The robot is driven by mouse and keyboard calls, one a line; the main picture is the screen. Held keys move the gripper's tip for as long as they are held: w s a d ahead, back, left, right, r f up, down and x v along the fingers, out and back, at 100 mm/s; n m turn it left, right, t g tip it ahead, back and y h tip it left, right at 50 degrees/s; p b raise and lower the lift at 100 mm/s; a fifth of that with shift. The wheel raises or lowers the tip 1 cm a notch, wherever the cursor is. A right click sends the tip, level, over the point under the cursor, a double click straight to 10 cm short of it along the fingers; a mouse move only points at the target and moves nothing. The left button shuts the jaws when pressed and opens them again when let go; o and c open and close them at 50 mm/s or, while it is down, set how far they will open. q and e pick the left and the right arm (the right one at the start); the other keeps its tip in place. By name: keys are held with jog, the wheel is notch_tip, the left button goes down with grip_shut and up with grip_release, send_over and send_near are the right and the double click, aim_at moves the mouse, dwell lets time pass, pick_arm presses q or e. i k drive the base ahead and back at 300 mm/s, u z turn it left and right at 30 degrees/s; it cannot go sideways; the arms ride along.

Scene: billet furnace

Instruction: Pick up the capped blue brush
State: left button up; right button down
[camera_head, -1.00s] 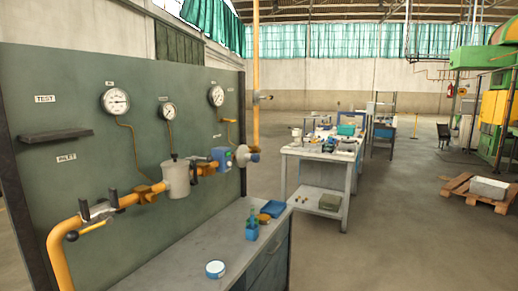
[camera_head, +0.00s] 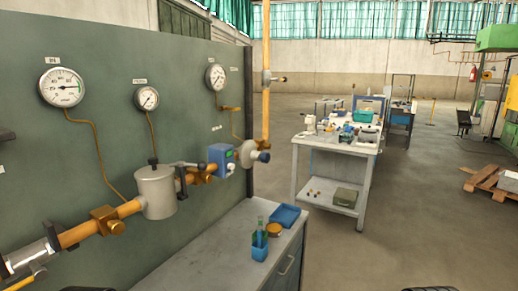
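A small blue holder (camera_head: 259,249) stands on the grey bench below the gauge panel, with thin blue-green upright items (camera_head: 261,229) in it. They are too small to tell whether one is a capped blue brush. No brush shows clearly elsewhere. No fingertips of either gripper can be seen.
A blue tray (camera_head: 285,215) and a round orange-yellow dish (camera_head: 273,230) sit by the holder on the bench (camera_head: 200,262). Piping and a grey canister (camera_head: 156,190) jut from the panel (camera_head: 110,150). A cluttered white table (camera_head: 345,147) stands beyond; open floor lies right.

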aim_at(259, 229)
jog(key=k, duration=0.5)
jog(key=z, duration=1.65)
jog(key=i, duration=1.85)
jog(key=u, duration=2.6)
